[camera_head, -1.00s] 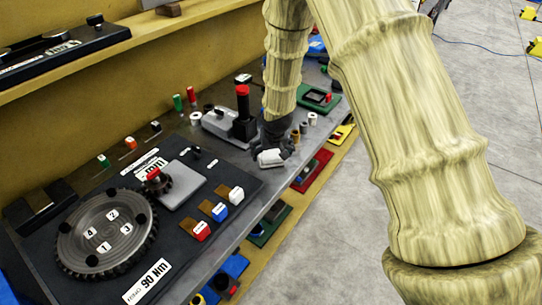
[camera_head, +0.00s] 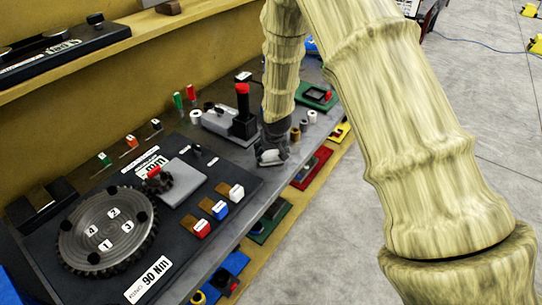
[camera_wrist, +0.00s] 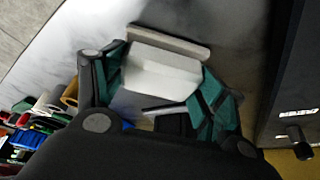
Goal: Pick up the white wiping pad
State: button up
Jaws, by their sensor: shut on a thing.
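The white wiping pad (camera_wrist: 160,72) is a pale block with a flatter, wider plate along its far side. In the wrist view it sits between the green-lined fingers of my gripper (camera_wrist: 163,80), which are shut on it from left and right. In the head view my gripper (camera_head: 272,150) is low over the grey bench near its front edge, and a small pale part of the pad (camera_head: 270,156) shows at the fingertips. The pad's underside is hidden, and I cannot tell whether it touches the bench.
A dark board (camera_head: 150,264) with a large numbered gear plate (camera_head: 107,245) and colored blocks lies left of my gripper. A grey device with a red-topped black post (camera_head: 242,105) stands close behind. Small cylinders (camera_head: 303,127) stand to the right. The bench's front edge is near.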

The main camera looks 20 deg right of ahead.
aim_at(271, 153)
jog(key=shift+r+b, duration=0.9)
jog(key=shift+r, duration=0.6)
jog(key=shift+s+a+r, duration=0.1)
jog(key=shift+s+r, duration=0.1)
jog(key=shift+s, duration=0.1)
jog(key=s+a+b, duration=0.1)
jog(key=s+b, duration=0.1)
jog(key=s, duration=0.5)
jog(key=s+a+r+b, duration=0.1)
jog(key=s+a+b, duration=0.1)
jog(key=s, duration=0.6)
jog(key=shift+a+r+b, duration=0.25)
jog(key=shift+r+b, duration=0.05)
jog(key=shift+b, duration=0.05)
